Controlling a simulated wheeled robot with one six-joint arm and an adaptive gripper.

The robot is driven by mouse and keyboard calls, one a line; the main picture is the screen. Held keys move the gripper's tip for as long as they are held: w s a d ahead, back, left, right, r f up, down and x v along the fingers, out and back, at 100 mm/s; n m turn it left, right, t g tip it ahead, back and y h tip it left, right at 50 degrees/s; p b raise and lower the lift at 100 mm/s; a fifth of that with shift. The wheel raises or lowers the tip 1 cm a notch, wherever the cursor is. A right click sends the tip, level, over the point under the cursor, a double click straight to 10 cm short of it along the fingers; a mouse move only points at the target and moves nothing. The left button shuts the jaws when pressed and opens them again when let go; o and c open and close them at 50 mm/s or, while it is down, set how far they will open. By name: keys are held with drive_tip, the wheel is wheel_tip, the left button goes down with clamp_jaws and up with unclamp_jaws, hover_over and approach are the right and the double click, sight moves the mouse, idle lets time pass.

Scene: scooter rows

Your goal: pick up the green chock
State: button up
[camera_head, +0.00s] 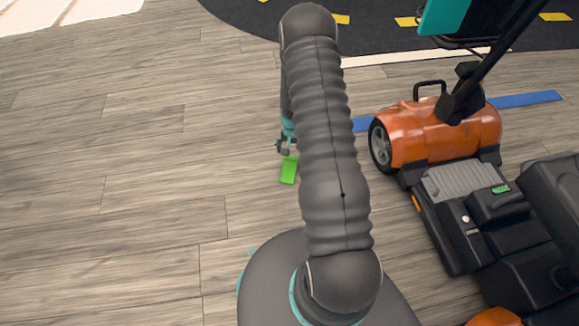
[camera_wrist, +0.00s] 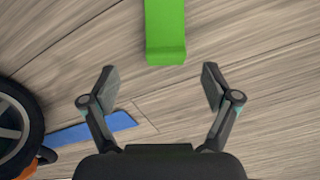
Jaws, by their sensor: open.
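The green chock (camera_head: 289,170) lies on the wood-plank floor, just in front of my gripper (camera_head: 284,147) in the head view. In the wrist view the chock (camera_wrist: 165,35) is at the top centre, its upper end cut off by the frame edge. My gripper (camera_wrist: 160,83) is open and empty, with its two fingers spread wide. The chock's near end lies a little beyond the fingertips in the picture, roughly centred between them. I cannot tell the gripper's height above the floor. My arm hides part of the floor to the right of the chock.
An orange and black scooter (camera_head: 440,135) stands to the right, and its wheel (camera_wrist: 14,128) shows at the left of the wrist view. A blue floor strip (camera_head: 520,99) runs beside it. A dark road mat (camera_head: 390,25) lies at the back. The floor left of the chock is clear.

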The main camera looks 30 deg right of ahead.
sight(290, 160)
drive_tip(key=shift+w+a+f+b, duration=0.15)
drive_tip(key=shift+f+b, duration=0.05)
drive_tip(key=shift+f, duration=1.55)
drive_tip(key=shift+w+a+f+b, duration=0.15)
drive_tip(key=shift+f+b, duration=0.05)
drive_tip(key=shift+f, duration=1.55)
clamp_jaws()
drive_tip(key=shift+r, duration=0.1)
